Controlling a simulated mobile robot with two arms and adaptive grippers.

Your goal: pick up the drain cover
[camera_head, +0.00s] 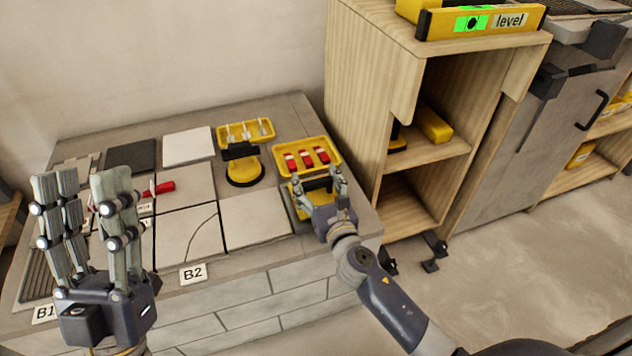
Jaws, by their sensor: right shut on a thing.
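A grey ribbed, grate-like piece (36,268), which looks like the drain cover, lies at the left end of the worktop, partly hidden behind my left gripper. My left gripper (82,180) points upward in front of it; its two groups of fingers stand apart with nothing between them. My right gripper (320,178) is at the right end of the worktop, shut on a yellow and black object (298,205). The fingers hide part of that object, and I cannot tell whether it still rests on the worktop.
Grey tiles (258,220) cover the worktop. A yellow tray of red-handled pieces (330,148), a yellow tray of white pieces (262,128) and a round yellow-black tool (243,165) stand behind. A wooden shelf unit (350,100) rises at the right.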

